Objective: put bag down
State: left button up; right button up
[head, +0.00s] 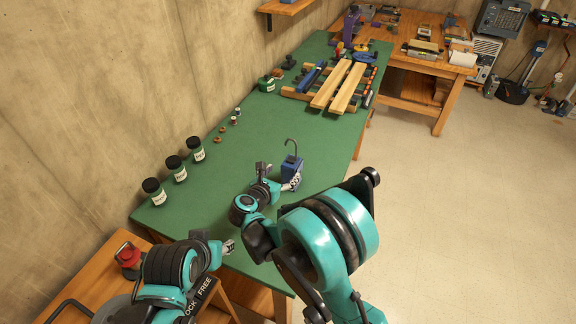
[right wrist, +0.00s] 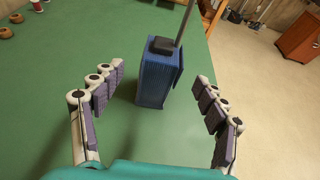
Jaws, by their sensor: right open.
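The bag (head: 291,170) looks like a small blue upright block with a black patch on top and a thin grey hooked handle. It stands on the green tabletop (head: 255,130), near the right edge. In the right wrist view the bag (right wrist: 155,82) is between the spread fingers, with green surface showing on both sides of it. My right gripper (head: 279,178) is open, and its fingers look clear of the bag. My left gripper (head: 226,247) is low over the near end of the table, away from the bag; its finger opening is too small to judge.
Several dark jars with white labels (head: 174,168) stand along the wall side. Wooden planks (head: 338,86) and tools lie at the far end. The middle of the green top is mostly clear.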

jog(key=shift+v, duration=1.8)
jog(key=d+r+n+t+y, duration=0.2)
jog(key=r+n+t+y, duration=0.15)
jog(key=r+n, duration=0.8)
jog(key=d+r+n+t+y, duration=0.4)
jog(key=r+n, duration=0.5)
jog(key=r, duration=0.6)
jog(key=s+d+f+n+g+h, duration=0.1)
jog(key=s+d+f+n+g, duration=0.5)
jog(key=s, duration=0.7)
jog(key=s+d+f+n+g+h, duration=0.1)
jog(key=s+d+f+n+g, duration=0.6)
jog(key=s+d+f+n, duration=0.3)
jog(key=s+f+n, duration=0.3)
jog(key=s+n, duration=0.1)
jog(key=shift+d+f, duration=0.3)
jog(key=shift+d, duration=0.05)
jog(key=shift+h, duration=0.25)
